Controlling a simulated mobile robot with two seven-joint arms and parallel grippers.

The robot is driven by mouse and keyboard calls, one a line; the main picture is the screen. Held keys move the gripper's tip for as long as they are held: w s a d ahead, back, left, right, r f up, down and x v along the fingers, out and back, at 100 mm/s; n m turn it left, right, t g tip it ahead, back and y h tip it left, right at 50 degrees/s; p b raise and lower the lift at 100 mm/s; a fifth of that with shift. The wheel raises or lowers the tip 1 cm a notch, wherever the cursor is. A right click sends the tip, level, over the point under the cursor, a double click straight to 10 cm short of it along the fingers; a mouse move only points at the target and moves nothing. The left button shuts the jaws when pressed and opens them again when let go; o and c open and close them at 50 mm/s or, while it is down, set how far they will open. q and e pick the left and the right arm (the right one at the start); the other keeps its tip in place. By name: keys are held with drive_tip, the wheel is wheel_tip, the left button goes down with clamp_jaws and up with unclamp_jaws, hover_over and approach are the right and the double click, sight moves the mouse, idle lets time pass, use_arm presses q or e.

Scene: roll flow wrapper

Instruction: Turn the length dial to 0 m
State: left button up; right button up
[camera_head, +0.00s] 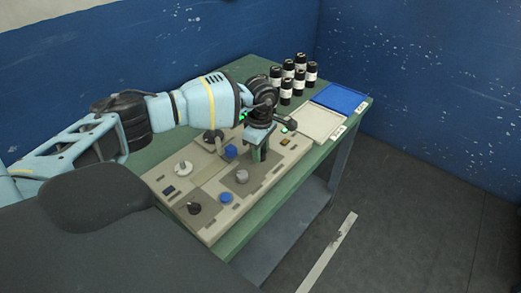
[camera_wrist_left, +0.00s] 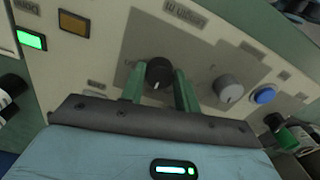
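The length dial is a black round knob (camera_wrist_left: 158,72) with a pale pointer mark on its lower side in the left wrist view. A small upside-down label, which seems to read length, is printed above it. My left gripper (camera_wrist_left: 160,80) has its green fingers on either side of the knob, with small gaps showing, so it looks open around it. In the head view the left gripper (camera_head: 258,150) points down at the far right part of the control panel (camera_head: 212,206) and hides the dial. The scale around the dial is too blurred to read. My right gripper is not in view.
A grey knob (camera_wrist_left: 228,88) and a blue button (camera_wrist_left: 264,95) are beside the dial. A lit green button (camera_wrist_left: 31,40) and an orange button (camera_wrist_left: 73,22) are on the other side. Several dark bottles (camera_head: 286,90), a white tray (camera_head: 318,122) and a blue tray (camera_head: 341,98) stand behind.

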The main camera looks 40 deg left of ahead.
use_arm(q)
drive_tip(key=c, duration=0.5)
drive_tip(key=shift+o, duration=0.2)
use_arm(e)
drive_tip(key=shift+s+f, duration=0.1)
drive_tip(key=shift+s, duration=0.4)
use_arm(q)
drive_tip(key=n+p, duration=0.1)
drive_tip(key=n, duration=0.3)
drive_tip(key=shift+r+p, duration=0.2)
drive_tip(key=shift+p, duration=0.1)
drive_tip(key=n+p, duration=0.1)
drive_tip(key=n, duration=0.4)
drive_tip(key=shift+p, duration=0.35)
drive_tip(key=n+p, duration=0.1)
drive_tip(key=n, duration=0.4)
drive_tip(key=shift+f+n+p, duration=0.15)
drive_tip(key=shift+n+p, duration=0.25)
drive_tip(key=shift+n, duration=0.5)
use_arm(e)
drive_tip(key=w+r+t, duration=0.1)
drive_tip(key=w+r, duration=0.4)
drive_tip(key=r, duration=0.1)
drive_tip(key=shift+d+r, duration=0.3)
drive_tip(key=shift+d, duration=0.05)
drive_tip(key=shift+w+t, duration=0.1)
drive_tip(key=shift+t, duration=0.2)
